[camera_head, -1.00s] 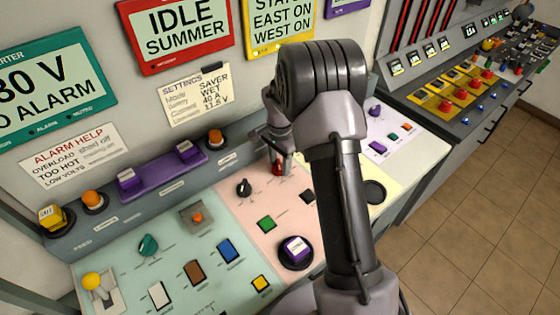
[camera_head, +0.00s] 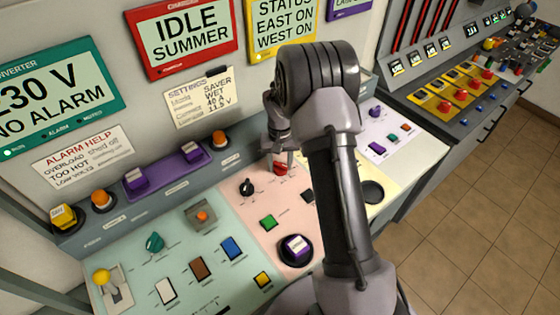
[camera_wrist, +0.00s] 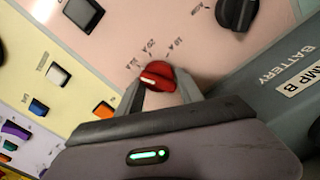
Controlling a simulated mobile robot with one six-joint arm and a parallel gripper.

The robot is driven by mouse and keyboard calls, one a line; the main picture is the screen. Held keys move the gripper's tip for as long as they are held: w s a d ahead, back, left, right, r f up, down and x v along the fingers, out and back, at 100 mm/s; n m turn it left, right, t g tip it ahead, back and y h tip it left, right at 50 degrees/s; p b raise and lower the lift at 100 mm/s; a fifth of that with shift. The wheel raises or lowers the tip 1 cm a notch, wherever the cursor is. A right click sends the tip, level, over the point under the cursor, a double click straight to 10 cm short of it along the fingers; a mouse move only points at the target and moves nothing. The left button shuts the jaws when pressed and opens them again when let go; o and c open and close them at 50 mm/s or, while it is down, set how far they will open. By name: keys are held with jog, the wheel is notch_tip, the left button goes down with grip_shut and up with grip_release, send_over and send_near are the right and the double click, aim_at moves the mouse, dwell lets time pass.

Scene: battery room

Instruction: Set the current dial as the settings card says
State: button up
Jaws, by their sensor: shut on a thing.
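The red dial (camera_wrist: 159,77) is on the pink panel, between the two fingertips of my gripper (camera_wrist: 160,90) in the wrist view. My gripper is shut on it. Its lighter ridge lies nearly across the picture. Small printed marks surround its far side; I cannot read them surely. In the head view the red dial (camera_head: 281,168) shows just below my gripper (camera_head: 281,152), partly covered. The settings card (camera_head: 199,98) on the wall reads SAVER, WET, what looks like 40 A, and 11.5 V. Its row names are blurred.
A black dial (camera_head: 247,187) sits left of the red one. My arm hides part of the pink and yellow panels. An orange knob (camera_head: 220,138) stands on the ledge behind.

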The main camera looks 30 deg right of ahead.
aim_at(280, 163)
jog(key=n+p, duration=0.1)
jog(key=n, duration=0.3)
jog(key=shift+s+a, duration=0.1)
jog(key=shift+s, duration=0.05)
jog(key=shift+n+p, duration=0.55)
jog(key=shift+n, duration=1.55)
jog(key=o, duration=1.3)
notch_tip(280, 163, up, 17)
jog(key=p, duration=0.3)
jog(key=shift+r+p, duration=0.2)
jog(key=shift+p, duration=0.2)
